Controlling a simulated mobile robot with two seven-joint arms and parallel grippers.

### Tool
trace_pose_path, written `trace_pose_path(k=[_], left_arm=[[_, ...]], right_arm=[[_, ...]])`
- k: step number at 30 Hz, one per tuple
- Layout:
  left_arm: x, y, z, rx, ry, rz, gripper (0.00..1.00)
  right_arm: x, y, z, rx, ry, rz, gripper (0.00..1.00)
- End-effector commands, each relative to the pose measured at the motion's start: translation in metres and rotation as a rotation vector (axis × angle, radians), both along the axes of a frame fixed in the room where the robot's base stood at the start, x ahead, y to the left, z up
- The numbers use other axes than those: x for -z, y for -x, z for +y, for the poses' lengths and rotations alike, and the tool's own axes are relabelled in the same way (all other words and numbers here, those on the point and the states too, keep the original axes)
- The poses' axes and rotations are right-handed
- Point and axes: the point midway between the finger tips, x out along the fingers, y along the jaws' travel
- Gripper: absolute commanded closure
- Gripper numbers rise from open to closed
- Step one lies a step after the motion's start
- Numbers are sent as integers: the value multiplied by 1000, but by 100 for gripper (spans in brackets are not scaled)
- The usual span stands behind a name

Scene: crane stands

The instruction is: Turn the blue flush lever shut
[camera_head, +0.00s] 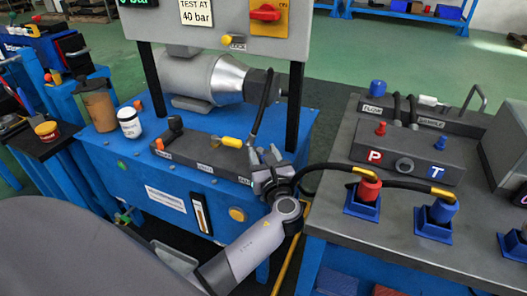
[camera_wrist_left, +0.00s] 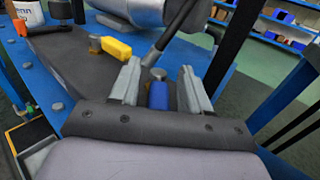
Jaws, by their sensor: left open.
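The blue lever (camera_wrist_left: 158,95) shows in the left wrist view, between the two grey fingers of my left gripper (camera_wrist_left: 158,78). The fingers are spread, with one on each side of it; I cannot tell whether they touch it. A grey round pivot cap sits at its far end. In the head view my left gripper (camera_head: 264,156) is at the right end of the dark valve block (camera_head: 205,155) on the blue bench, and it hides the blue lever there. My right gripper is not in view.
A yellow lever (camera_head: 232,142) is left of my gripper on the same block. A black hose (camera_head: 263,105) rises close behind the fingers. Red (camera_head: 369,188) and blue (camera_head: 442,208) hose couplings stand on the right bench. A white jar (camera_head: 129,123) stands at left.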

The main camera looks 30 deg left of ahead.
Motion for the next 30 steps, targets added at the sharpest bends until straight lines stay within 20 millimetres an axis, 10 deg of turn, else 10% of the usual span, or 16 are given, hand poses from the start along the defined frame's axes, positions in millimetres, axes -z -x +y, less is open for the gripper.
trace_pose_path(k=[30], left_arm=[[-192, 0, 0, 0, 1, -3, 53]], right_arm=[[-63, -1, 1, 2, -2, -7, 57]])
